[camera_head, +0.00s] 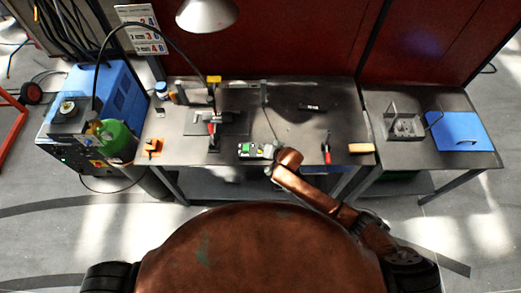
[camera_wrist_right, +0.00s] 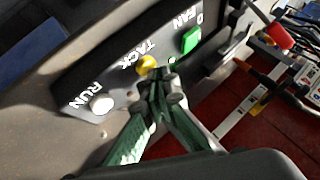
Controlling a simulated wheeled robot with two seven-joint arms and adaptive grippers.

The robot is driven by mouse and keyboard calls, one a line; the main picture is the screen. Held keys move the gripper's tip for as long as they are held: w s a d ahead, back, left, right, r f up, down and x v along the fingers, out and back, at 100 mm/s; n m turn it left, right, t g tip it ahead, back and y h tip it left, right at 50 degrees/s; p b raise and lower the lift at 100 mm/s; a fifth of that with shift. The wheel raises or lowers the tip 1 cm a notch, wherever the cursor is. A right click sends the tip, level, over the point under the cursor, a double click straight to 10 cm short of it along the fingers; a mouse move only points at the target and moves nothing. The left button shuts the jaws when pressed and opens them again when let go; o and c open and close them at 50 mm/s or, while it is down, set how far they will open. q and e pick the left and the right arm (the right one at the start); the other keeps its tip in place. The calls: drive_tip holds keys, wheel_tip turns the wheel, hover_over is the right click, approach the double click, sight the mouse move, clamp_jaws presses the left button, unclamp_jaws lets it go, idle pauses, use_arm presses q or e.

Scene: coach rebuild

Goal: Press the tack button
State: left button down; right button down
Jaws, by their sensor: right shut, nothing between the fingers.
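The control box (camera_head: 251,150) sits near the front edge of the middle table. In the right wrist view, its dark panel (camera_wrist_right: 122,88) has a yellow button (camera_wrist_right: 147,63) labelled TACK. In the head view the right gripper (camera_head: 271,153) is at the box's right end. My left gripper is not in view.
A red-handled tool (camera_head: 326,153) and an orange-tan block (camera_head: 361,148) lie right of the box. A clamp fixture (camera_head: 214,125) stands behind it to the left. A lamp (camera_head: 207,14) hangs above.

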drive_tip(key=shift+f, duration=0.3)
drive_tip(key=shift+r, duration=0.1)
idle(0.3)
drive_tip(key=shift+r+p, duration=0.85)
drive_tip(key=shift+p, duration=0.15)
wheel_tip(320, 180, up, 5)
drive_tip(key=p, duration=0.5)
drive_tip(key=shift+s, duration=0.15)
idle(1.1)
